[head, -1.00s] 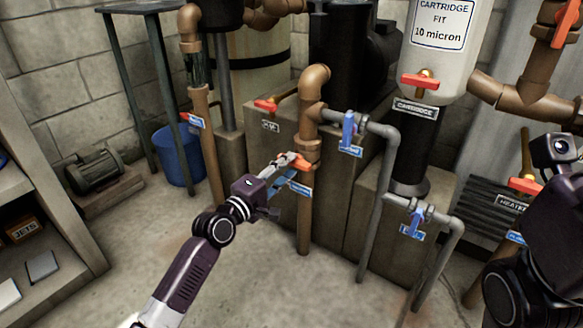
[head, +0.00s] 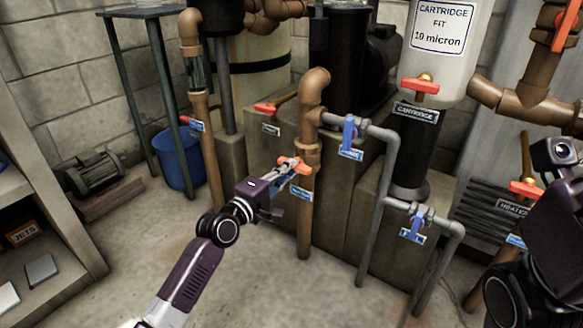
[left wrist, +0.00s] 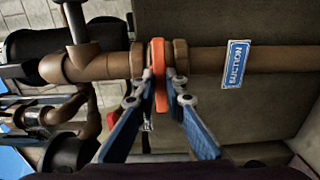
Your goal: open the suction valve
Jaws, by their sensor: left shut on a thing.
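The suction valve has an orange-red handle (head: 296,164) on a vertical brown pipe (head: 304,225). Its blue label (head: 301,193) sits just below, and it reads SUCTION in the left wrist view (left wrist: 235,64). My left gripper (head: 283,170) reaches it from the lower left. In the left wrist view the handle (left wrist: 158,65) lies crosswise to the pipe. The left gripper's fingers (left wrist: 159,95) are on either side of the handle and shut on it. My right arm shows at the right edge of the head view, but its gripper fingers are not visible.
A valve with a blue handle (head: 349,134) on a grey pipe is close to the right. Another orange-handled valve (head: 266,108) is behind to the left. A blue bucket (head: 178,160) and a motor (head: 95,172) stand at the left. The floor in front is clear.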

